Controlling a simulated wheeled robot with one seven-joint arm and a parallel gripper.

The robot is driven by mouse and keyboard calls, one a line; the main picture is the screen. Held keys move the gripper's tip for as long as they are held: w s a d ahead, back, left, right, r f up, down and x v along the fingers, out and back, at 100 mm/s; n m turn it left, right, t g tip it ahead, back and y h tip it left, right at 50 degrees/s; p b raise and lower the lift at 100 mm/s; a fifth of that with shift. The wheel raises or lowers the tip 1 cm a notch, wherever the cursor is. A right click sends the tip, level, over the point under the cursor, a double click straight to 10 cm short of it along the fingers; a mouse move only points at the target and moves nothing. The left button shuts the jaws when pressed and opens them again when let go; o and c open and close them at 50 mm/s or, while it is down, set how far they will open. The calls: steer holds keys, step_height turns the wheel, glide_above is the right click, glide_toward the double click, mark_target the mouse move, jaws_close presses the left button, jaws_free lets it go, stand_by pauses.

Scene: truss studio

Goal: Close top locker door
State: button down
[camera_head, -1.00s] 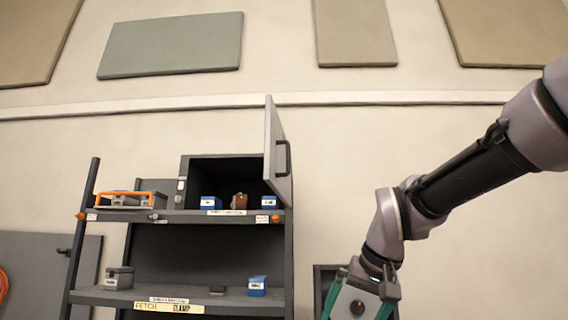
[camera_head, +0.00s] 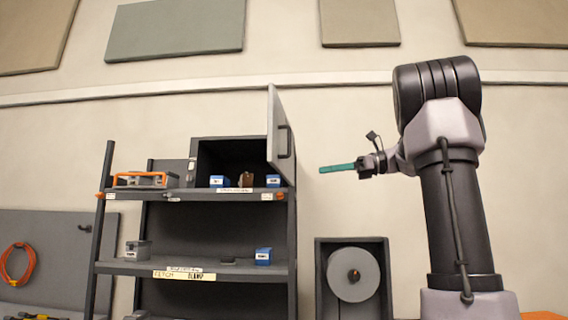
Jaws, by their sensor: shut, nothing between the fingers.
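The top locker (camera_head: 232,141) is a dark box on the upper shelf of a grey rack. Its grey door (camera_head: 273,130) stands open, swung outward at the locker's right side, with a dark handle (camera_head: 285,141) on the face turned right. Inside or at the front of the locker are two small blue boxes (camera_head: 217,181) and a brown item (camera_head: 246,179). My gripper (camera_head: 324,170), with teal fingers, is seen edge-on, pointing left. It is shut and empty, to the right of the door and apart from it in the picture.
An orange-handled case (camera_head: 146,179) sits on the upper shelf (camera_head: 190,195). A grey box (camera_head: 138,250) and a blue box (camera_head: 263,256) stand on the lower shelf. A dark cabinet with a round reel (camera_head: 353,274) is right of the rack. Bare wall shows between door and gripper.

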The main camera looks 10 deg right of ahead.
mark_target(277, 165)
steer(key=shift+m+y, duration=0.3)
steer(key=shift+y, duration=0.2)
steer(key=x, duration=0.4)
steer(key=r+x, duration=0.1)
steer(key=x, duration=0.3)
steer(key=w+r+x, duration=0.1)
steer(key=x, duration=0.3)
steer(key=shift+w, duration=0.15)
